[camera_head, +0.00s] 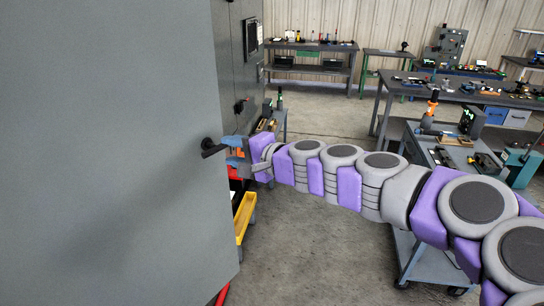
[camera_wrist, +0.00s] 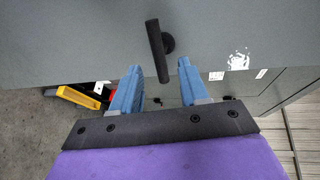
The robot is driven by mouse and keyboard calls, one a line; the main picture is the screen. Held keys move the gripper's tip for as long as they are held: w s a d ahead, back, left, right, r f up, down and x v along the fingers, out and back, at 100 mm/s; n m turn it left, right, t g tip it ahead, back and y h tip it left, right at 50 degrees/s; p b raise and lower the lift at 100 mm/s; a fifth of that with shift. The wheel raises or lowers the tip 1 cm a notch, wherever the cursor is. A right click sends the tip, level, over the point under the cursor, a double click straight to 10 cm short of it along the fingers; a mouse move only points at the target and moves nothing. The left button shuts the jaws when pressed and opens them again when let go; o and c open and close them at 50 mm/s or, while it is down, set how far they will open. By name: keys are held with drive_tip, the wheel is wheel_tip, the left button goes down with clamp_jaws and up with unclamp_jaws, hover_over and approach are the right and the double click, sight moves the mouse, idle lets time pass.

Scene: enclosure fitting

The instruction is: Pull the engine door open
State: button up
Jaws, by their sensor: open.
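The engine door (camera_head: 110,150) is a large flat grey panel filling the left of the head view. I cannot tell for sure whether it is shut or ajar. Its black lever handle (camera_head: 208,148) sits near the panel's right edge. In the wrist view the handle (camera_wrist: 155,48) hangs from a round mount on the grey door (camera_wrist: 80,45). My gripper (camera_head: 236,153) is open beside the handle, with blue fingers. In the wrist view my gripper (camera_wrist: 159,66) has one finger on each side of the handle's lower end, with visible gaps and no clear contact.
A grey cabinet front (camera_head: 235,60) with a dark screen (camera_head: 252,36) stands beyond the door edge. A yellow bin (camera_head: 245,215) is low behind the gripper. A cart (camera_head: 425,255) and workbenches (camera_head: 450,95) stand to the right. The floor between is clear.

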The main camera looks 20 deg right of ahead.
drive_tip(key=p+v, duration=0.1)
drive_tip(key=v, duration=1.1)
drive_tip(key=shift+f, duration=0.15)
drive_tip(key=shift+a, duration=0.1)
